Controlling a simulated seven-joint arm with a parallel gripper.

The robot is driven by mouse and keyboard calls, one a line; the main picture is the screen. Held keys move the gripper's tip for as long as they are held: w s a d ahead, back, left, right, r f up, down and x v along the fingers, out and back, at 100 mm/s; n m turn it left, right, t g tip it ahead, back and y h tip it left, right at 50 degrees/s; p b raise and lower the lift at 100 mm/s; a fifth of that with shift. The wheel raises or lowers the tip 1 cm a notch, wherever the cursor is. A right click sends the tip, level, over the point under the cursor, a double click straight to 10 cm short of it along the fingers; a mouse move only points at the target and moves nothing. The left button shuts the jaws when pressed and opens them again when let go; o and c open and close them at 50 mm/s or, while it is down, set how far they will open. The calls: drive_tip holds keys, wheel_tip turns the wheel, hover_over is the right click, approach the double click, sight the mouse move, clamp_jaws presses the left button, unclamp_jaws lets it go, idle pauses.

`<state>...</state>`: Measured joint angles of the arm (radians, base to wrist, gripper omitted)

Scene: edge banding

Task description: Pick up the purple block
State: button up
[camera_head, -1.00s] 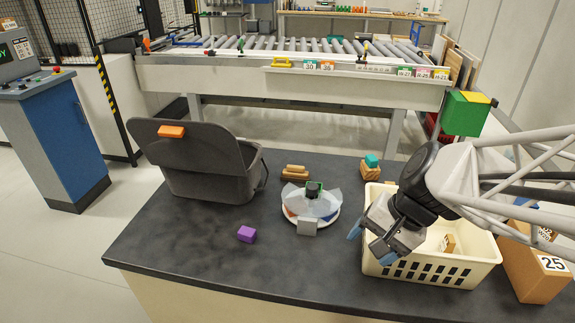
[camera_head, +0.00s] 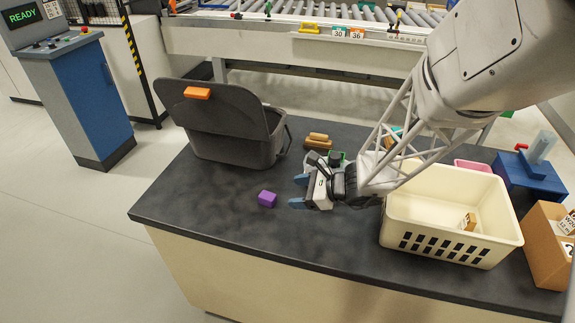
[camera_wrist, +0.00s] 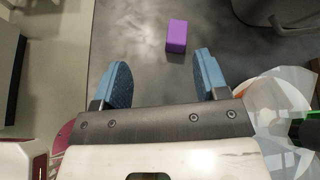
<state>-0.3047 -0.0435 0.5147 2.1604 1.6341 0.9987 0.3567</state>
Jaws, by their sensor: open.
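The purple block (camera_head: 267,198) lies on the dark tabletop (camera_head: 200,215), left of my gripper (camera_head: 298,191) in the head view. In the wrist view the purple block (camera_wrist: 176,36) is ahead of the fingertips, nearer the right finger than the left. My gripper (camera_wrist: 160,78) has its two blue fingers spread wide, with nothing between them. The fingers are apart from the block.
A grey bin (camera_head: 235,135) with an orange block (camera_head: 197,92) on its lid stands behind the purple block. A cream basket (camera_head: 450,205) stands to the right. Wooden pieces (camera_head: 318,140) lie behind my gripper. The table in front of the block is clear.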

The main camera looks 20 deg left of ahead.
sight(267, 195)
drive_tip(key=w+a+f+m, duration=0.1)
drive_tip(key=f, duration=0.1)
drive_tip(key=w+a+f+m+t, duration=0.1)
drive_tip(key=f, duration=0.1)
drive_tip(key=a+f+m, duration=0.1)
drive_tip(key=f+m, duration=0.1)
drive_tip(key=shift+w+a+t+y, duration=0.25)
drive_tip(key=shift+w+t+y, duration=0.05)
drive_tip(key=shift+w+t, duration=0.1)
drive_tip(key=shift+a, duration=0.1)
drive_tip(key=shift+x, duration=1.2)
drive_tip(key=shift+a, duration=0.15)
drive_tip(key=shift+x, duration=2.45)
drive_tip(key=shift+s+a+r, duration=0.1)
drive_tip(key=shift+s, duration=0.05)
drive_tip(key=c, duration=1)
drive_tip(key=shift+r, duration=0.15)
